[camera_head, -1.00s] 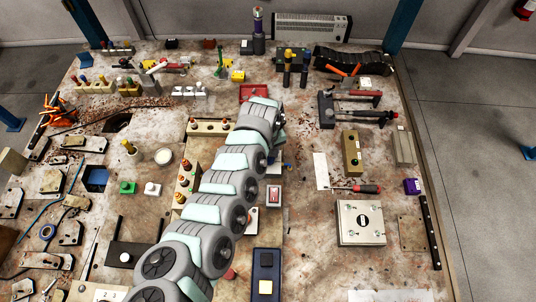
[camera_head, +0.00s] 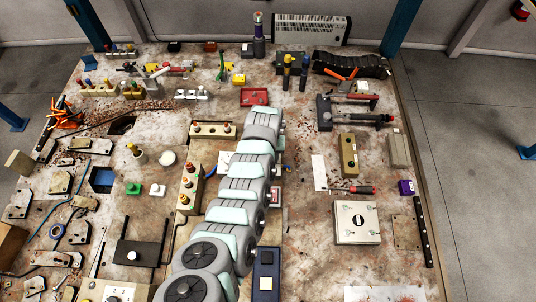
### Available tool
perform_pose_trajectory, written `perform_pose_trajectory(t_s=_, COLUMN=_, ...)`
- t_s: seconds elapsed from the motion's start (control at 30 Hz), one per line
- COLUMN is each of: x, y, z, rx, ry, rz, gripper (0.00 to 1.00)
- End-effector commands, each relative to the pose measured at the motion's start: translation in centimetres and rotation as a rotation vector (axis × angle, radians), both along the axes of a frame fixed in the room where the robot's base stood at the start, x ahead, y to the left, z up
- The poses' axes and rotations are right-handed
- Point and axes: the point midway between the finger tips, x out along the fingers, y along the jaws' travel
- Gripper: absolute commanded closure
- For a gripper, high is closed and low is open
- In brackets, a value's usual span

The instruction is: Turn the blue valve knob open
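My grey and pale-green arm rises from the bottom of the head view to the middle of the workbench (camera_head: 310,255). Its far end is beside the red tray. My gripper is hidden behind the arm links, so neither its fingers nor what they touch can be seen. I cannot make out a blue valve knob for certain. A small blue piece (camera_head: 290,169) shows at the right edge of the arm, mostly covered by it; I cannot tell whether it is the knob.
Left of the arm stand blocks with orange-topped pegs (camera_head: 188,188). Right of it are a pale square box (camera_head: 357,222), a red-handled screwdriver (camera_head: 358,189) and a tan block (camera_head: 349,156). A dark blue box (camera_head: 266,270) lies close to the arm's lower right. A red tray (camera_head: 254,97) sits beyond the arm.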

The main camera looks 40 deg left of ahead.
Motion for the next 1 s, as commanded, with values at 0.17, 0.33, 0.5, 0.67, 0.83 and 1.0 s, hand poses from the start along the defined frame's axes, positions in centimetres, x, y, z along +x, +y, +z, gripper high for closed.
perform_pose_trajectory(t_s=0.17, x=0.03, y=0.01, z=0.24, rx=0.001, ry=0.002, rz=-0.167, gripper=0.97)
perform_pose_trajectory(t_s=0.33, x=0.01, y=-0.01, z=0.18, rx=-0.001, ry=0.002, rz=-0.327, gripper=0.97)
perform_pose_trajectory(t_s=0.5, x=0.02, y=-0.04, z=0.13, rx=0.000, ry=0.003, rz=-0.489, gripper=0.97)
perform_pose_trajectory(t_s=0.67, x=0.03, y=-0.08, z=0.06, rx=-0.001, ry=0.002, rz=-0.641, gripper=0.97)
perform_pose_trajectory(t_s=0.83, x=0.01, y=-0.04, z=-0.02, rx=0.000, ry=0.003, rz=-0.793, gripper=0.97)
perform_pose_trajectory(t_s=1.0, x=0.05, y=-0.07, z=-0.06, rx=0.000, ry=0.000, rz=-0.925, gripper=0.97)
